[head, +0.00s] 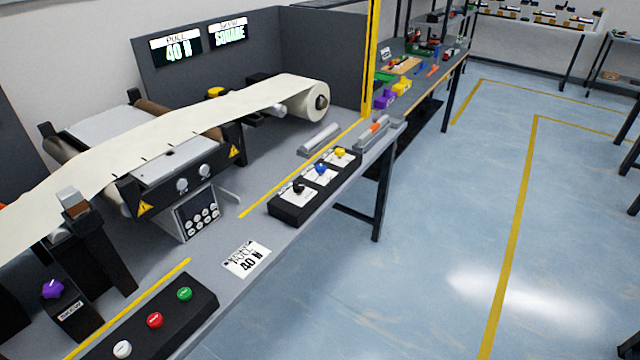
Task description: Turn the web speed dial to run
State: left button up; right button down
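A black control box (285,211) at the front edge of the bench carries a black knob (298,188), a blue knob (320,168) and a yellow knob (340,153), each on a white label plate. The print on these plates is too small to read, so I cannot tell which knob is the web speed dial or where it points. A purple knob (52,289) stands on a separate black box marked SKEW at the lower left. Neither of my grippers is in the head view.
A pale web (180,125) runs over rollers to a roll (305,103). A button box (190,325) with white, red and green buttons lies front left. A card reading 40 N (246,260) lies between the boxes. A yellow post (371,60) stands behind. Blue floor is clear at right.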

aim_at(299, 188)
jog(key=i+l, duration=0.35)
jog(key=i+l+u, duration=0.45)
jog(key=l, duration=0.3)
jog(key=i, duration=0.05)
